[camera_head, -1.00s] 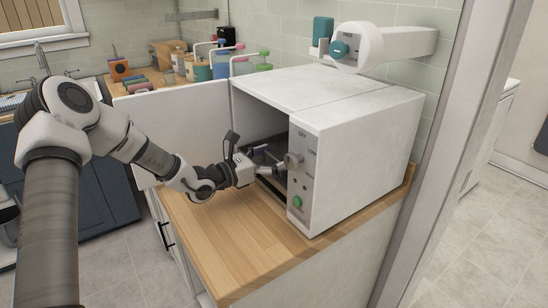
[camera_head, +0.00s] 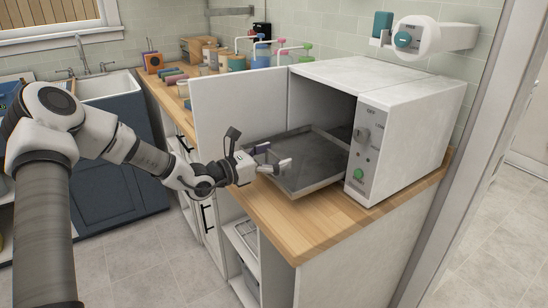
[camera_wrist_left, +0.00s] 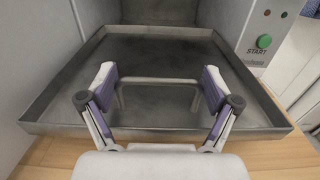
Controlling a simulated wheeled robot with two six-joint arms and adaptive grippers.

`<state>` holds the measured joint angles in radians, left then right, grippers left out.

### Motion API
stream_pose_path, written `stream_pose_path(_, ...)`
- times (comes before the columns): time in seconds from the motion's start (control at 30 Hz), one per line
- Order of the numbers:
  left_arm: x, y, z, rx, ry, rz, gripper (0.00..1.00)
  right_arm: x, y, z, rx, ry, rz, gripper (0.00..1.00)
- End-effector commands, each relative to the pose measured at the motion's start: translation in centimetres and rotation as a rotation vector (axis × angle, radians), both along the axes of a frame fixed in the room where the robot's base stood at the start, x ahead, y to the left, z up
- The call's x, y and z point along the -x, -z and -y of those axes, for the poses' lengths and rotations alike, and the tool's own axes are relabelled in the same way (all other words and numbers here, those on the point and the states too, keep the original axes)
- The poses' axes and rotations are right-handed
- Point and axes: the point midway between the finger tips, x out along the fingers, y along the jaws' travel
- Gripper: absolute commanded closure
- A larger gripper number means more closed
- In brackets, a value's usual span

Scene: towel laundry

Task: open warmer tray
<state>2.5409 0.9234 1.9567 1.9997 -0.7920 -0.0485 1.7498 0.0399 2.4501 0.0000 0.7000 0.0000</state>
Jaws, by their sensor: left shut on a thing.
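The warmer (camera_head: 425,95) is a white box on the wooden counter, its door (camera_head: 228,108) swung open to the left. The grey metal tray (camera_head: 318,152) sticks well out of the opening, roughly level, its rear still inside. My left gripper (camera_head: 276,158) is at the tray's front edge. The tray (camera_wrist_left: 160,50) looks empty there. My right gripper is not in view.
The warmer's panel has a knob and a green START button (camera_head: 358,174). Cups and bottles (camera_head: 235,60) stand on the counter behind the door. The counter's front edge (camera_head: 295,255) lies below the tray. Floor (camera_head: 140,275) in front is clear.

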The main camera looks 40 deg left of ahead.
Motion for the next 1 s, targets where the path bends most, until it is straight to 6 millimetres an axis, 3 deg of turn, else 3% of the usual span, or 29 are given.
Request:
stream_pose_path(0.23, 0.0, 0.0, 0.1, 0.001, 0.002, -0.003, 0.74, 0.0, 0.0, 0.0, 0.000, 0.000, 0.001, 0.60)
stream_pose_path(0.27, 0.0, 0.0, 0.1, 0.001, 0.002, -0.003, 0.04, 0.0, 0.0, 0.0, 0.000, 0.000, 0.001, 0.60)
stream_pose_path(0.3, 0.0, 0.0, 0.1, 0.001, 0.002, -0.003, 0.00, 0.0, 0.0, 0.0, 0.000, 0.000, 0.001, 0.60)
stream_pose_path(0.67, 0.0, -0.4, 0.0, 0.000, 0.000, 0.001, 0.00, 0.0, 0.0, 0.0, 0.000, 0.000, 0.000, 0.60)
stream_pose_path(0.77, 0.0, -1.8, 0.0, 0.001, 0.001, 0.004, 0.00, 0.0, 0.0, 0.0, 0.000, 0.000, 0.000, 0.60)
stream_pose_path(1.0, 0.0, -7.3, 0.1, 0.000, 0.002, 0.004, 0.00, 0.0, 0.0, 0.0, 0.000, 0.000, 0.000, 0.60)
